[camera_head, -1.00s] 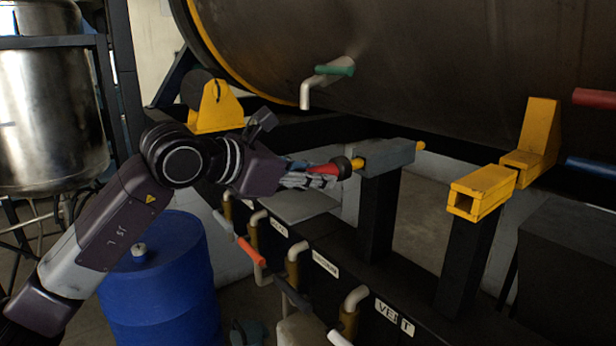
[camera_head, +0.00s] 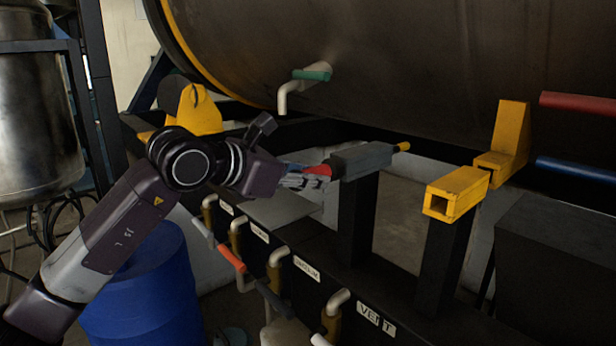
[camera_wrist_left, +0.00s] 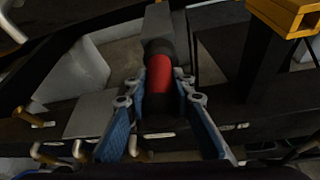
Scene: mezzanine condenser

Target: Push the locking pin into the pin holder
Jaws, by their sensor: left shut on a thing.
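The locking pin has a red handle (camera_head: 319,170) with black ends and a yellow shaft. Its handle also shows in the left wrist view (camera_wrist_left: 172,74). The shaft runs through the grey pin holder (camera_head: 362,160) on a black post, and its yellow tip (camera_head: 402,147) sticks out of the far right end. The handle's black front end sits close against the holder's near end, with no yellow visible between them. My left gripper (camera_head: 312,176) is shut around the red handle, one blue finger on each side (camera_wrist_left: 166,82). The right gripper is not in view.
A yellow square-tube block (camera_head: 457,191) on a second post stands right of the holder. Labelled valve pipes (camera_head: 277,264) line the frame below. The large tank (camera_head: 400,70) with a green-handled tap (camera_head: 312,75) is above. A blue drum (camera_head: 145,285) stands under my left arm.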

